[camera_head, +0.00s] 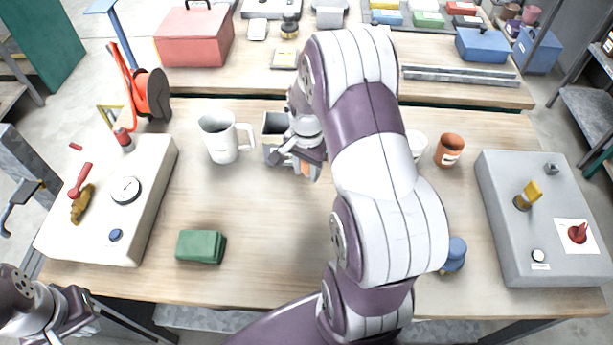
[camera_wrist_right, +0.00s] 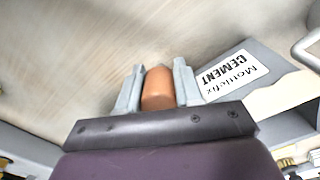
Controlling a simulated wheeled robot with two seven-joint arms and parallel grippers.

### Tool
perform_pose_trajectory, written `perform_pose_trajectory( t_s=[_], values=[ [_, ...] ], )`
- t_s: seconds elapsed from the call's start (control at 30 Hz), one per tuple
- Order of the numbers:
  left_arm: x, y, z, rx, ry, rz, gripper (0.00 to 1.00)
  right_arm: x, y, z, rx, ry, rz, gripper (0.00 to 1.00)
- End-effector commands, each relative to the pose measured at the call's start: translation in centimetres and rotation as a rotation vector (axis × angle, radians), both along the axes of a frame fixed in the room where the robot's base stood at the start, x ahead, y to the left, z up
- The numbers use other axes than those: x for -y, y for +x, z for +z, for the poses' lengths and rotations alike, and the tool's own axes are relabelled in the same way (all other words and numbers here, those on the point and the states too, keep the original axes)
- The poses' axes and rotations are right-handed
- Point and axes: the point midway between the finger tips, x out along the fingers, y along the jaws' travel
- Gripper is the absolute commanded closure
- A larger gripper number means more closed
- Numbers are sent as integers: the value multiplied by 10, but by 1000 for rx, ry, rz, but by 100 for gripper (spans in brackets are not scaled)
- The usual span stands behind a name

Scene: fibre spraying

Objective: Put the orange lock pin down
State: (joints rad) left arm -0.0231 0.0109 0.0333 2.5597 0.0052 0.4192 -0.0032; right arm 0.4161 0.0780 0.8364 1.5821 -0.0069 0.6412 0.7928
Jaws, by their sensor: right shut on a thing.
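The orange lock pin (camera_wrist_right: 158,88) is held between the two grey fingers of my right gripper (camera_wrist_right: 157,90) in the right wrist view. In the head view only a small orange part (camera_head: 314,171) shows below the right gripper (camera_head: 300,158), which is over the middle of the wooden table (camera_head: 270,215). Bare wood shows beyond the pin in the wrist view; I cannot tell whether the pin touches it. My left gripper (camera_head: 75,308) is low at the left, off the table's front corner; its finger opening is unclear.
A grey container labelled cement (camera_wrist_right: 262,75) is close beside the right gripper. A white mug (camera_head: 222,138) stands to its left and a terracotta cup (camera_head: 449,150) to its right. A green block (camera_head: 201,246) lies front left. Control boxes (camera_head: 150,205) (camera_head: 510,240) flank the table.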

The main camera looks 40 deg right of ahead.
Motion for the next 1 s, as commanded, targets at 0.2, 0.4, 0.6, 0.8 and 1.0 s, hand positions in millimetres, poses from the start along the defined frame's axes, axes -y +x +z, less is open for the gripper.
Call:
perform_pose_trajectory(
  t_s=[0.2,0.4,0.6,0.8,1.0],
  values=[
    [0,0,6,0,0,0,100,-4,6,-29,-4,1,0,96],
    [0,0,6,0,0,0,100,-3,7,-45,2,-2,-1,96],
    [0,0,5,0,0,0,100,-3,6,-47,1,-1,0,96],
    [0,0,4,0,0,0,100,-3,6,-49,0,-1,0,40],
    [0,0,4,0,0,0,100,-3,6,-49,0,-1,0,40]
  ],
)
